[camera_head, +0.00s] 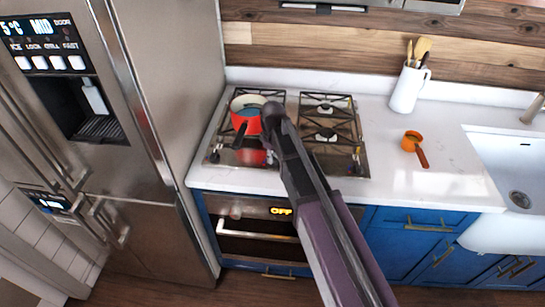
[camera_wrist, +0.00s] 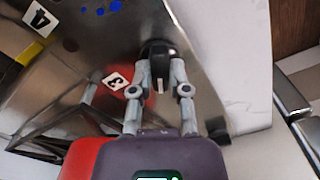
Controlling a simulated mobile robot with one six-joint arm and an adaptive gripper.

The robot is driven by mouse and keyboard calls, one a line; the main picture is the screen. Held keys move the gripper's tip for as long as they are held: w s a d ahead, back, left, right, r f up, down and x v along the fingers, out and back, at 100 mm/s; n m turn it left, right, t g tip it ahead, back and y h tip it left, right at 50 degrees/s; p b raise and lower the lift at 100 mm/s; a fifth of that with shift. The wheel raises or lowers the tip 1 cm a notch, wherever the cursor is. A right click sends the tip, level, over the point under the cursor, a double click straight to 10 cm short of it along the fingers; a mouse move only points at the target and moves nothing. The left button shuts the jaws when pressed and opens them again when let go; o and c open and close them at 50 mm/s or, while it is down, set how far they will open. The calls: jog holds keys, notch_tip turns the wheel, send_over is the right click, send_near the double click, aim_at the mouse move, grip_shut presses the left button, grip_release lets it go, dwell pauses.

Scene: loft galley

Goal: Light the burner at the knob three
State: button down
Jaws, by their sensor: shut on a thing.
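The black knob (camera_wrist: 158,50) with a white mark is between the fingertips of my gripper (camera_wrist: 158,72) in the wrist view. The fingers are shut on its two sides. A white tag with a 3 (camera_wrist: 117,80) lies just left of it on the steel cooktop. Another tag with a 4 (camera_wrist: 39,19) is farther left. In the head view my arm covers the held knob and the gripper's fingers. The gas cooktop (camera_head: 340,140) has black grates; no flame can be made out.
A red pot (camera_head: 243,122) with a dark handle stands on the left burners, close to my arm. An orange scoop (camera_head: 411,142) and a white utensil jug (camera_head: 407,88) are on the counter at right. A steel fridge (camera_head: 175,70) stands at left.

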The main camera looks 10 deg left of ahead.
jog(key=n, duration=0.4)
jog(key=shift+n, duration=0.3)
jog(key=n, duration=0.4)
jog(key=shift+s+n, duration=0.1)
jog(key=shift+n, duration=0.3)
jog(key=c, duration=0.6)
grip_release()
jog(key=shift+m, duration=0.4)
